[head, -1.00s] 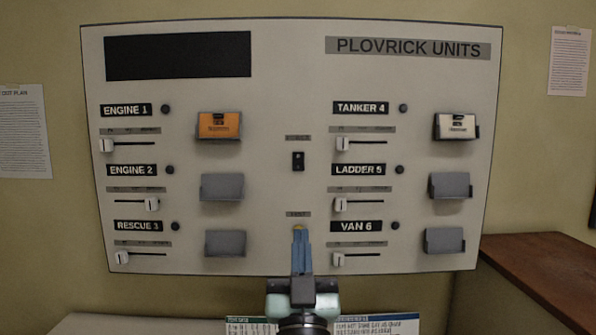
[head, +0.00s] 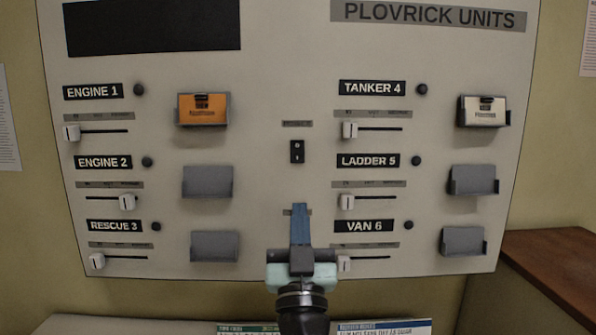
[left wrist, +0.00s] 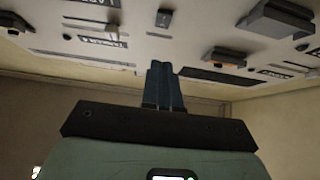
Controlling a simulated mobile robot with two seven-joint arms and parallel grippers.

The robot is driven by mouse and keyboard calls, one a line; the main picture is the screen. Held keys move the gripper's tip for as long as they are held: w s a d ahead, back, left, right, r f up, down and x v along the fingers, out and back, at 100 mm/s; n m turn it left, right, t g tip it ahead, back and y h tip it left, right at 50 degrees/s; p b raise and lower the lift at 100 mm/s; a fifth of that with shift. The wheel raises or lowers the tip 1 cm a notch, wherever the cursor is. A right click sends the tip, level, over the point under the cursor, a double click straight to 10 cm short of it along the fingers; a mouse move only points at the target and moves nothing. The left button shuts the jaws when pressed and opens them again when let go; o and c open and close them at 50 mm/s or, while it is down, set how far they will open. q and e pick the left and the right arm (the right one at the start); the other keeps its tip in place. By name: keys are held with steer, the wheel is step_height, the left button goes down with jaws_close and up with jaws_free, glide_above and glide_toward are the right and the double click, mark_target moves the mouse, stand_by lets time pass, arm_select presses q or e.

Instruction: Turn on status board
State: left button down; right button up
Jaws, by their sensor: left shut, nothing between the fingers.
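The status board (head: 270,190) is a pale upright panel headed PLOVRICK UNITS, with a dark, blank display (head: 152,26) at upper left. A small black rocker switch (head: 297,151) sits at mid-board under a small label; it also shows in the left wrist view (left wrist: 164,17). My left gripper (head: 300,208) is shut and empty, its blue fingers pointing up below the switch. The fingertips partly cover the lower small label and hide what is under it. The left wrist view shows the closed fingers (left wrist: 161,65); contact with the board cannot be told. My right gripper is not in view.
Sliders and card holders flank the middle column. An orange card (head: 203,109) stands by ENGINE 1 and a cream card (head: 484,110) by TANKER 4. A brown wooden top (head: 555,265) is at right. Printed sheets (head: 385,327) lie below the board.

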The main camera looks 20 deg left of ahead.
mark_target(298, 155)
arm_select(q)
steer(key=p+x, duration=0.1)
steer(key=x, duration=0.2)
steer(key=f+p+x, duration=0.1)
steer(key=x, duration=0.3)
steer(key=w+p+x, duration=0.1)
steer(key=p+x, duration=0.1)
steer(key=x, duration=0.1)
steer(key=shift+w+a, duration=0.25)
steer(key=shift+w, duration=0.1)
steer(key=shift+w+a+f, duration=0.15)
steer(key=shift+w+a, duration=0.05)
steer(key=shift+w, duration=0.4)
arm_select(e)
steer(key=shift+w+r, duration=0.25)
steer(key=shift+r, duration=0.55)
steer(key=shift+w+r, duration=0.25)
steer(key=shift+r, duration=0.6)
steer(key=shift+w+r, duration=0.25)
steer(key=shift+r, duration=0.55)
